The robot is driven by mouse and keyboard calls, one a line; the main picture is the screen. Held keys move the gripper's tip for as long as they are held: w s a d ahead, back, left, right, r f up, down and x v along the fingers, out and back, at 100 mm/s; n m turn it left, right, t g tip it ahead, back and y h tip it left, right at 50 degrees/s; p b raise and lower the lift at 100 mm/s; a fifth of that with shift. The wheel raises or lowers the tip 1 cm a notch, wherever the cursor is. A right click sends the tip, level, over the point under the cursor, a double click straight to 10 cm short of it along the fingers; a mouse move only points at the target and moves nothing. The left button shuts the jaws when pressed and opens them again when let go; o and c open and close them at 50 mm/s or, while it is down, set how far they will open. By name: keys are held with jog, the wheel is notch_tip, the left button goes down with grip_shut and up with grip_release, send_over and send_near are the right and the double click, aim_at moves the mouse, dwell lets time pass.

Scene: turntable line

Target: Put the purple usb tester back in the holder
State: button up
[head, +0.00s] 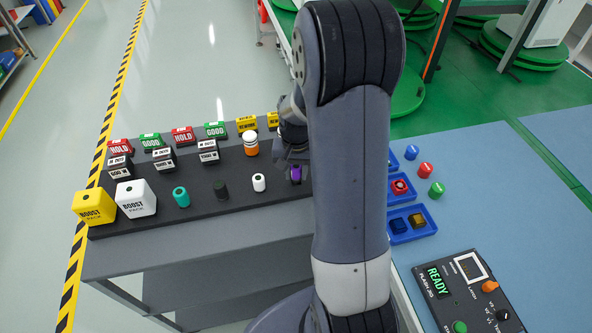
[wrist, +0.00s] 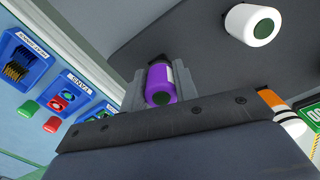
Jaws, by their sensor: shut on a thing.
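The purple usb tester (wrist: 160,88) is a small purple cylinder with a green spot on its end. My gripper (wrist: 161,92) is shut on it, with a grey finger on each side. In the head view a small part of the tester (head: 296,174) shows below my gripper (head: 293,158), at the right part of the dark rack (head: 220,186). My arm hides much of the area around it. I cannot tell whether the tester touches the rack, or which spot is its holder.
On the rack stand a white cylinder (head: 259,182), a dark one (head: 220,190), a teal one (head: 181,196) and an orange-white one (head: 250,143). Boost boxes (head: 136,198) and labelled blocks fill the left and back. Blue trays (head: 411,224) and a control panel (head: 468,296) lie right.

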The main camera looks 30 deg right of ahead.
jog(key=shift+f+b, duration=0.7)
jog(key=shift+f, duration=0.2)
jog(key=o, duration=1.2)
jog(key=shift+c, duration=0.2)
jog(key=shift+r, duration=0.1)
notch_tip(320, 180, up, 11)
jog(key=shift+f+b, duration=0.15)
jog(key=shift+b, duration=0.15)
jog(key=shift+f, duration=0.1)
notch_tip(320, 180, down, 10)
jog(key=shift+f+p, duration=0.2)
jog(key=shift+p, duration=0.2)
jog(key=shift+r+p, duration=0.35)
